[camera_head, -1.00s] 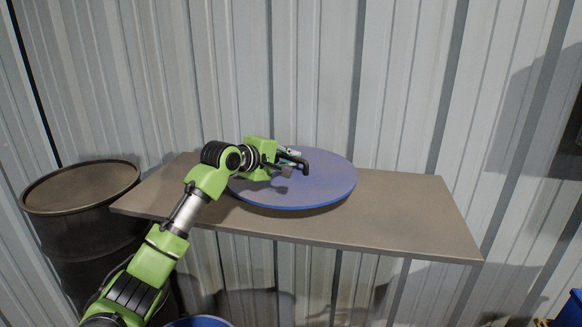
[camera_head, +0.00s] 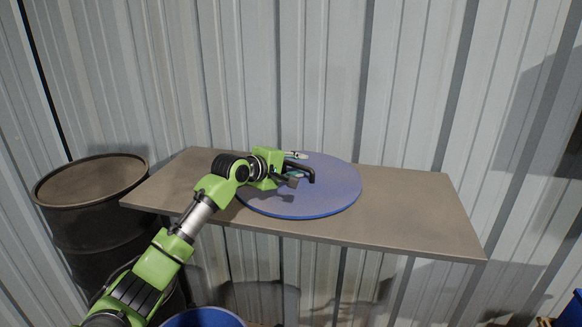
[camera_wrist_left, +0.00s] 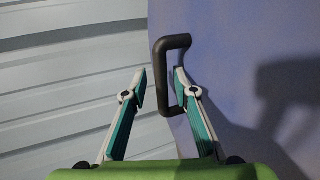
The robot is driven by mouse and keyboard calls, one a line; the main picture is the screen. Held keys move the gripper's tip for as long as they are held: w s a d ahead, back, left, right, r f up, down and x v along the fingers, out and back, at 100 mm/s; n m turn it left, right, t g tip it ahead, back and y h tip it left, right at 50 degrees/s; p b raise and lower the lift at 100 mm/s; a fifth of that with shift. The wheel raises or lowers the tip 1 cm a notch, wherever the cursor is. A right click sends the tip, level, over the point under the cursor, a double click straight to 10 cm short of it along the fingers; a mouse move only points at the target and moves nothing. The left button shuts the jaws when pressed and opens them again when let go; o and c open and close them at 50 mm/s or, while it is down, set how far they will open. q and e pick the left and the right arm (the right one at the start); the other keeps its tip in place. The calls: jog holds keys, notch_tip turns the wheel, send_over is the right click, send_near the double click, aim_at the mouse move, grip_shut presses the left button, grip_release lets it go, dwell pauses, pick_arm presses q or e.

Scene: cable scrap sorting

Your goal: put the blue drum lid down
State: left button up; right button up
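The blue drum lid (camera_head: 335,190) is a large round disc that appears to lie flat on the brown table (camera_head: 420,215). Its dark handle (camera_head: 309,173) stands up from the lid. My left gripper (camera_head: 296,165) is over the lid at the handle. In the left wrist view the two fingers of my left gripper (camera_wrist_left: 160,82) are spread on either side of the handle's bar (camera_wrist_left: 160,80), with gaps visible between fingers and bar. The lid fills the right of that view (camera_wrist_left: 235,40). My right gripper is not in view.
A blue drum (camera_head: 203,318) shows partly at the bottom. A corrugated metal wall (camera_head: 400,80) stands close behind the table. The table's right part is clear.

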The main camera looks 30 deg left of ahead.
pick_arm(q)
jog(key=b+v, duration=0.3)
jog(key=v, duration=0.7)
jog(key=shift+s+a, duration=0.1)
jog(key=shift+s, duration=0.2)
jog(key=shift+s+r, duration=0.35)
jog(key=shift+s, duration=0.2)
